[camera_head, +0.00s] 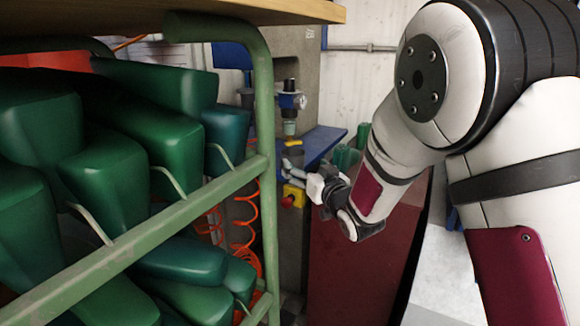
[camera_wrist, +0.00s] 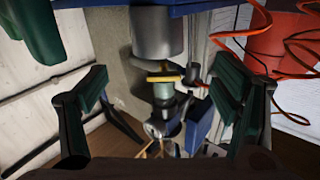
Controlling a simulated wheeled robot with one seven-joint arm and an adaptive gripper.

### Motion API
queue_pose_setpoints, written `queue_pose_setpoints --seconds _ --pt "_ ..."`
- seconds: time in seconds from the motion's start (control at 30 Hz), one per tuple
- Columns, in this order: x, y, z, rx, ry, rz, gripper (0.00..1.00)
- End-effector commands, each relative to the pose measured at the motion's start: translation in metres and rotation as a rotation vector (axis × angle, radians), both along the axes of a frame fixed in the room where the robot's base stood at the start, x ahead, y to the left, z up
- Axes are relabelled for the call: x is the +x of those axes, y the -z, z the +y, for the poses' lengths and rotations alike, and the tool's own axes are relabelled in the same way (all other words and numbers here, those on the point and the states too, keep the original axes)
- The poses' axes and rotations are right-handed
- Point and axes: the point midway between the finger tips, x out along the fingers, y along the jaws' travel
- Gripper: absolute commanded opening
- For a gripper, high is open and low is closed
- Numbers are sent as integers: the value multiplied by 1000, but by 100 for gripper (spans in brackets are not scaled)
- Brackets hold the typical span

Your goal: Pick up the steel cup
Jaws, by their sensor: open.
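The steel cup (camera_wrist: 158,36) is a plain grey cylinder against a blue shelf (camera_wrist: 85,3) at the top of the wrist view, which looks upside down. My gripper (camera_wrist: 158,82) is open and empty, with its dark green-padded fingers at left and right. The cup lies beyond the fingertips, roughly centred between them sideways, and the fingers do not appear to touch it. In the head view my gripper (camera_head: 302,182) is beside the blue shelf (camera_head: 322,145). A small grey shape there may be the cup, but it is too small to be sure.
A green-framed rack (camera_head: 262,110) full of green shoe lasts (camera_head: 105,170) stands left of my arm. An air regulator (camera_head: 290,102) is mounted behind the shelf. A yellow box with a red button (camera_head: 293,196) and orange coiled hose (camera_head: 243,225) are close to my gripper.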

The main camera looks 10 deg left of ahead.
Motion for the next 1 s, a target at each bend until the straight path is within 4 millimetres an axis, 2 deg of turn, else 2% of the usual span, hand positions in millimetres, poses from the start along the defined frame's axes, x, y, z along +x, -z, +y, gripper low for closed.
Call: queue_pose_setpoints --seconds 0.1,0.2,0.47,0.7,1.0 --pt "19 1 12 -1 -1 -2 82" --pt "30 1 18 -1 0 -1 82" --pt "45 1 27 -2 0 -1 82" --pt "74 2 44 -2 0 -1 82" --pt "82 1 49 -1 1 1 82"
